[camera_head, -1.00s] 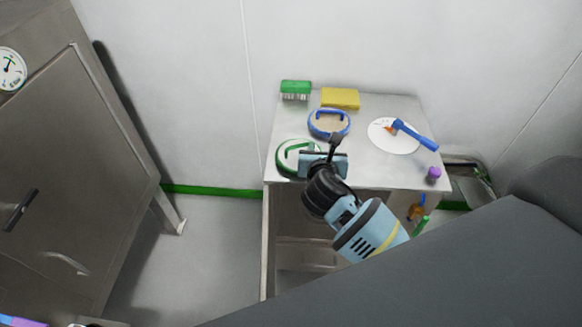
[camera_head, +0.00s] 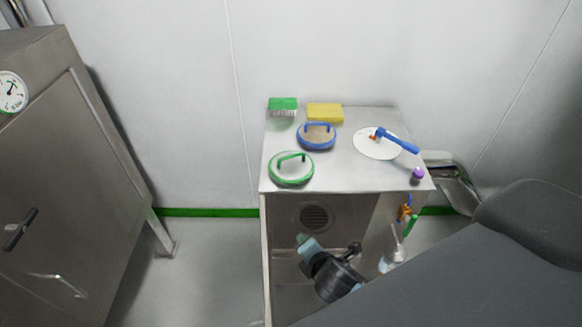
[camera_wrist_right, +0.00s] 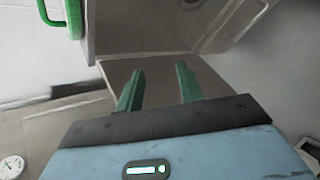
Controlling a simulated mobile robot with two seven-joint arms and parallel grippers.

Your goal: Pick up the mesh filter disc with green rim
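The mesh filter disc with green rim (camera_head: 291,173) lies flat at the front left of the steel table top, with a green handle arched over it. Part of its green rim and handle (camera_wrist_right: 75,18) shows at the top left of the right wrist view. My right gripper (camera_head: 304,240) is below and in front of the table top, apart from the disc. In the right wrist view its two green fingers (camera_wrist_right: 158,80) stand apart with nothing between them. My left gripper is not in view.
A blue-rimmed disc (camera_head: 317,139) lies just behind the green one. A green brush (camera_head: 283,105), a yellow sponge (camera_head: 325,113), a white plate (camera_head: 372,148) with a blue-handled tool (camera_head: 398,140) and a purple item (camera_head: 417,174) share the steel table (camera_head: 345,178). A steel cabinet (camera_head: 75,180) stands left.

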